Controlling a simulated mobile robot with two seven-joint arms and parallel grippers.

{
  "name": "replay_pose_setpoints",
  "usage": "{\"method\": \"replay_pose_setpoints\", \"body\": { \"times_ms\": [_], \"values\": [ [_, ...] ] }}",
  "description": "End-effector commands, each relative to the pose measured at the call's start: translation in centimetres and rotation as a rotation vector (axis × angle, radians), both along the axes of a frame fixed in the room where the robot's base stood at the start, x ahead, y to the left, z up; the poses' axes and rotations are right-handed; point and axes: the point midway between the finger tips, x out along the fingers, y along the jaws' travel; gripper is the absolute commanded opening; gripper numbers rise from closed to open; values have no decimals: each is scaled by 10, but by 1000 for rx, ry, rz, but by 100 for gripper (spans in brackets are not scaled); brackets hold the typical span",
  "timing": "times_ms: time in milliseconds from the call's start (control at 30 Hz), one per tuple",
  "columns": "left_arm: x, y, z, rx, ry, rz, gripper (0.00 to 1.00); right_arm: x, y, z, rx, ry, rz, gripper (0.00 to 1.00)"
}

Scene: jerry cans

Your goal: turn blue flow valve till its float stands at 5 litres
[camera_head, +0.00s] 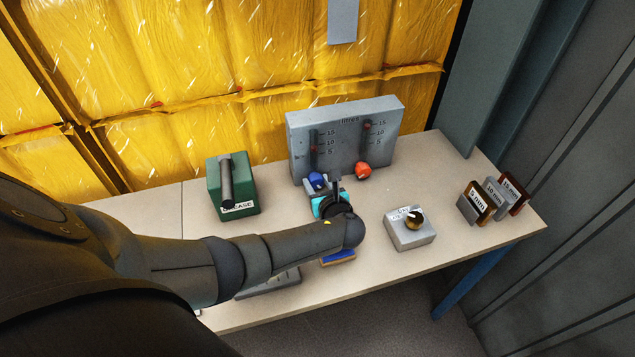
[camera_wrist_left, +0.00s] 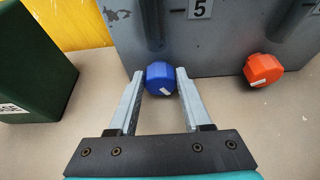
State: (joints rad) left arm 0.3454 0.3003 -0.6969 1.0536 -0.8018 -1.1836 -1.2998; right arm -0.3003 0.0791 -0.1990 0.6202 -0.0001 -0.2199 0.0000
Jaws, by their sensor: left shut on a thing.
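The blue flow valve (camera_head: 317,179) is a faceted knob low on the front of a grey gauge panel (camera_head: 345,163) marked in litres. My left gripper (camera_wrist_left: 159,80) has its two fingers on either side of the blue valve (camera_wrist_left: 160,77) and is shut on it. Above the valve, a dark tube holds a small red float (camera_head: 314,149), which seems to stand between the 5 and 10 marks; it is too small to read exactly. An orange-red valve (camera_head: 363,170) is to the right, under a second tube with its float (camera_head: 367,125) near 15. My right gripper is out of view.
A green block labelled grease (camera_head: 243,190) stands left of the panel. A grey box with a brass-coloured knob (camera_head: 405,233) sits at right. Several labelled plates (camera_head: 474,203) stand at the table's right end. A blue-topped item (camera_head: 338,257) lies partly behind my left arm.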

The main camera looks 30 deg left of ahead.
Motion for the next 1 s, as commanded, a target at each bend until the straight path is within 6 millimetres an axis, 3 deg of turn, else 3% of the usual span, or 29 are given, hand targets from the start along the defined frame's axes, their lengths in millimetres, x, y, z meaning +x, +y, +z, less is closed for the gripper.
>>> {"method": "replay_pose_setpoints", "body": {
  "times_ms": [33, 367, 633, 1000],
  "values": [
    [0, 0, 0, 0, 0, 0, 37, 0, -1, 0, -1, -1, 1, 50],
    [0, 0, 0, 1, 1, 0, 0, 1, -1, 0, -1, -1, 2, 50],
    [-1, 1, 0, -30, -36, 0, 0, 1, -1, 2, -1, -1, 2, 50],
    [-4, 3, -3, -250, -294, 0, 0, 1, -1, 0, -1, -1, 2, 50]
  ]
}}
